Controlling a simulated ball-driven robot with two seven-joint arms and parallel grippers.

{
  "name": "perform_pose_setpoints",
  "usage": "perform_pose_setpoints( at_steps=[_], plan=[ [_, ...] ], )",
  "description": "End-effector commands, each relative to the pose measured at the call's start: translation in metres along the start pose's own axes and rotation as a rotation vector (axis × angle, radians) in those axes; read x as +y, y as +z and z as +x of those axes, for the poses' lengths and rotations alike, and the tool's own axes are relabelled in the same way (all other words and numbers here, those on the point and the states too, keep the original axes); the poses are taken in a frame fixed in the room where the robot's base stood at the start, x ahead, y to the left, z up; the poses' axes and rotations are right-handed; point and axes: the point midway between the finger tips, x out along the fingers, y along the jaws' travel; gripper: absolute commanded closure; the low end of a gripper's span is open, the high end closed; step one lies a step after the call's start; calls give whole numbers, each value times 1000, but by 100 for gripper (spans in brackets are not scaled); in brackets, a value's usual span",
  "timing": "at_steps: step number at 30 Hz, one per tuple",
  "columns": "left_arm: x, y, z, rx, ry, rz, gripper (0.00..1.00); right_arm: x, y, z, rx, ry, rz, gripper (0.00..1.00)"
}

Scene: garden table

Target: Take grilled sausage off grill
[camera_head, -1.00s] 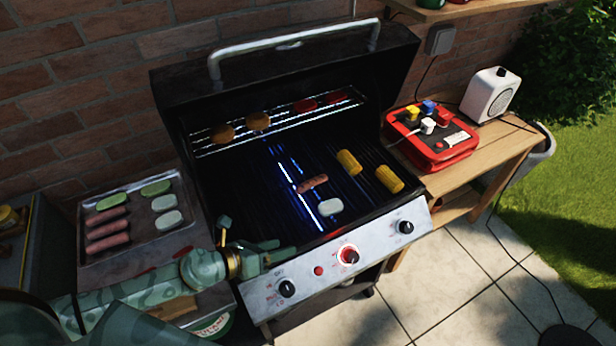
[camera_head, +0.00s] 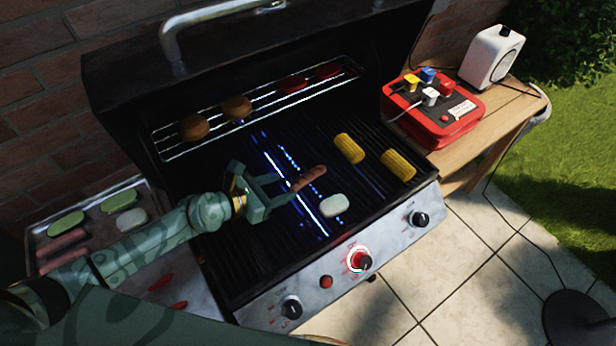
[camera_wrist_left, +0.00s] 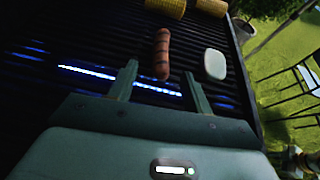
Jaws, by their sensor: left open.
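The grilled sausage (camera_head: 309,178), brown with dark grill marks, lies on the black grill grate (camera_head: 240,262). It also shows in the left wrist view (camera_wrist_left: 162,52), just ahead of the open fingertips and roughly lined up with the gap between them. My left gripper (camera_head: 281,188) is open and empty, low over the grate at the sausage's left end. Its fingers also show in the left wrist view (camera_wrist_left: 160,85). I cannot tell whether a finger touches the sausage. My right gripper is not in view.
A white slice (camera_head: 334,205) lies close to the sausage. Two corn cobs (camera_head: 349,148) (camera_head: 398,165) lie farther right. The warming rack (camera_head: 262,103) holds buns and red patties. A tray (camera_head: 152,192) with raw sausages and slices stands left. A red power box (camera_head: 436,128) stands right.

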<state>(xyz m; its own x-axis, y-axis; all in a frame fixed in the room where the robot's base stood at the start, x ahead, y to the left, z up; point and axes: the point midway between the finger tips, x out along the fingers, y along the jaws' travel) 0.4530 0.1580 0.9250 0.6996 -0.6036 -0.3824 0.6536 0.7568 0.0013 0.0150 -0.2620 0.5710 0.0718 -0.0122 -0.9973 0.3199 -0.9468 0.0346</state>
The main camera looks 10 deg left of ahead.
Motion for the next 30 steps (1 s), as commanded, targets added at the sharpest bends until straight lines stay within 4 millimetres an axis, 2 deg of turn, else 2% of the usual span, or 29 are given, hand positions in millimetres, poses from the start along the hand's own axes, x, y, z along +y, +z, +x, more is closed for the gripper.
perform_pose_setpoints(
  at_steps=[3, 8, 15, 18, 24, 25, 27, 30],
  plan=[
    [0, -2, 17, 0, -1, -3, 50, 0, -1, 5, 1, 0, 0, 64],
    [-1, 1, 29, -1, -1, -3, 50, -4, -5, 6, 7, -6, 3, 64],
    [-4, 4, 67, 0, -1, -2, 50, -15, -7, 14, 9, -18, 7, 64],
    [-4, 4, 74, 2, -1, -2, 50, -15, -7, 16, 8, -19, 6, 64],
    [-4, 6, 74, 1, -1, -2, 50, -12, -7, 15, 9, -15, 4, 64],
    [-4, 6, 74, 1, -1, -2, 56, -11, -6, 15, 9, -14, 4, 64],
    [-4, 6, 74, 1, -1, -2, 75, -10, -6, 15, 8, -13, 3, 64],
    [-4, 6, 74, 1, -1, -2, 99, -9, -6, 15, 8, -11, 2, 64]
  ],
)
